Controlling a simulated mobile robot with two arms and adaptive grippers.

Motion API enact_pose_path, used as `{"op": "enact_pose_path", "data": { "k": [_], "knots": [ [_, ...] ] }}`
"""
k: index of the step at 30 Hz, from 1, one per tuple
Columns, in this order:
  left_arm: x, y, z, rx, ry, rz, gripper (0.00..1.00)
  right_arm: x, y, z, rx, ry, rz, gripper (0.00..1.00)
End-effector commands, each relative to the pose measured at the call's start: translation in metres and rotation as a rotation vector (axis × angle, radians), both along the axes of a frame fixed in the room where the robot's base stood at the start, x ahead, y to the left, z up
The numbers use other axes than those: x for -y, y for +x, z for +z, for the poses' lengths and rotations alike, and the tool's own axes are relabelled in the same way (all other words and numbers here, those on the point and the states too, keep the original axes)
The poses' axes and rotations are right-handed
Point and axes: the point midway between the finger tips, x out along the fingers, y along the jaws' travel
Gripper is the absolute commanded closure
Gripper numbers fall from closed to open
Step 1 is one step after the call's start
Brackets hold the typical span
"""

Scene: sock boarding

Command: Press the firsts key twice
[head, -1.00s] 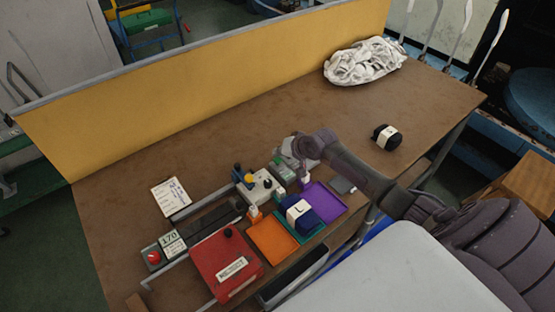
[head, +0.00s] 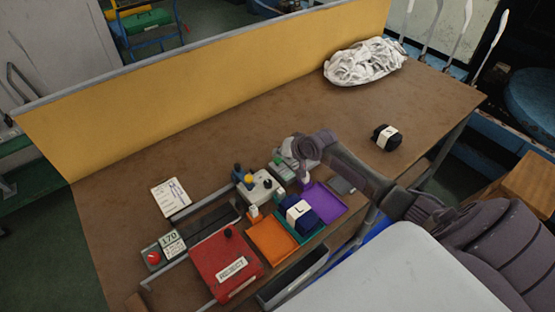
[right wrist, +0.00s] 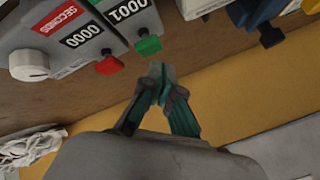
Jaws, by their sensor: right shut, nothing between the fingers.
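In the right wrist view a grey counter carries a green key (right wrist: 148,45) below a display reading 0001 (right wrist: 128,10); its name label is cut off. Beside it is the SECONDS counter (right wrist: 75,28), reading 0000, with a red key (right wrist: 110,65). My right gripper (right wrist: 158,75) is shut and empty, its fingertips close to the green key with a small visible gap. In the head view my right gripper (head: 283,158) is over the counter area, and my wrist partly hides the counters. My left gripper is out of view.
A purple tray (head: 328,207), a teal tray holding a navy bundle (head: 300,215), an orange tray (head: 270,240) and a red REJECT box (head: 225,265) line the front edge. A dark banded bundle (head: 386,137) and a white cloth pile (head: 365,62) lie right. The table's back middle is clear.

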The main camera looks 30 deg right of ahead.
Motion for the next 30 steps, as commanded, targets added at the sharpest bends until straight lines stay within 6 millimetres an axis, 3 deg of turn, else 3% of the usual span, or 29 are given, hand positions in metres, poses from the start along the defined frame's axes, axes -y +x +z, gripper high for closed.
{"op": "enact_pose_path", "data": {
  "k": [30],
  "knots": [
    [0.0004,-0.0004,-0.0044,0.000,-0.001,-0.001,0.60,-0.0003,-0.0001,-0.0123,0.000,0.000,0.000,1.00]
  ]
}}
